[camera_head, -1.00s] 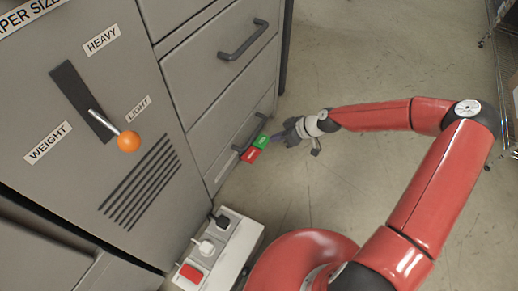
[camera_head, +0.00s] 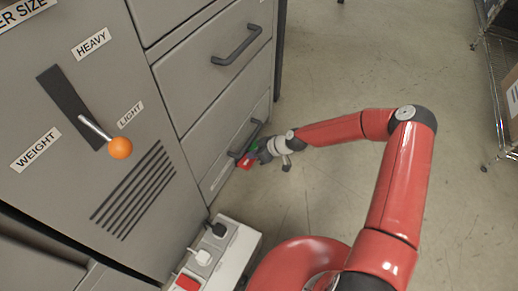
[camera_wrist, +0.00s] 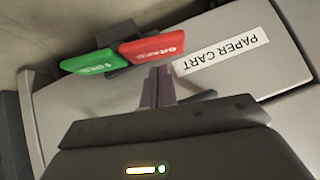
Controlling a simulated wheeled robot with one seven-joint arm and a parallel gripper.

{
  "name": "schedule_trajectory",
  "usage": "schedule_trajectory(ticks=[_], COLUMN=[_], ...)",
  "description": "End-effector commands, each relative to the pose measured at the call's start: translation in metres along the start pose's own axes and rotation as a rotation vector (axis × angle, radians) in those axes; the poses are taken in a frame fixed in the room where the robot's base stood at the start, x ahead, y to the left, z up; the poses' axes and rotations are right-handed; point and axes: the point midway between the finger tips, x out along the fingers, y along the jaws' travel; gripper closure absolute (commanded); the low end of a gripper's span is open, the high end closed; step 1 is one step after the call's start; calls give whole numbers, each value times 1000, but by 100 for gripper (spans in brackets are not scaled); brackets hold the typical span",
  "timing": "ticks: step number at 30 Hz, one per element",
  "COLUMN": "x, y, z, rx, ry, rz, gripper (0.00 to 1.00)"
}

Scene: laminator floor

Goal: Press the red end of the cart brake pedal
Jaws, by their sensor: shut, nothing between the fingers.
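The brake pedal has a red end (camera_wrist: 153,47) with white lettering and a green end (camera_wrist: 90,63) beside it in the wrist view. In the head view the red end (camera_head: 245,163) shows low by the drawer front, and the green end (camera_head: 255,147) is partly hidden by my gripper (camera_head: 263,155). In the wrist view my gripper (camera_wrist: 160,72) is shut and empty. Its fingertips appear at the lower edge of the red end; I cannot tell whether they touch it.
A "PAPER CART" label (camera_wrist: 222,53) is on the grey cart front next to the red end. A drawer handle (camera_head: 244,138) is just above the pedal. A power strip with plugs (camera_head: 218,245) lies nearer me. The floor (camera_head: 330,190) to the right is clear.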

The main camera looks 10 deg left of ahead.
Motion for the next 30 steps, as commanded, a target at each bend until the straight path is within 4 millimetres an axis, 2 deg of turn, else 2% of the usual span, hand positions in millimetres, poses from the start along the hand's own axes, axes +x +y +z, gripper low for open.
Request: schedule_trajectory(ticks=[6,19,30], x=[11,14,28], y=[0,-1,-12], z=[10,13,26], rx=[-2,-16,-219], ry=[1,-1,-4], rz=[-1,11,206], gripper=[100,100,100])
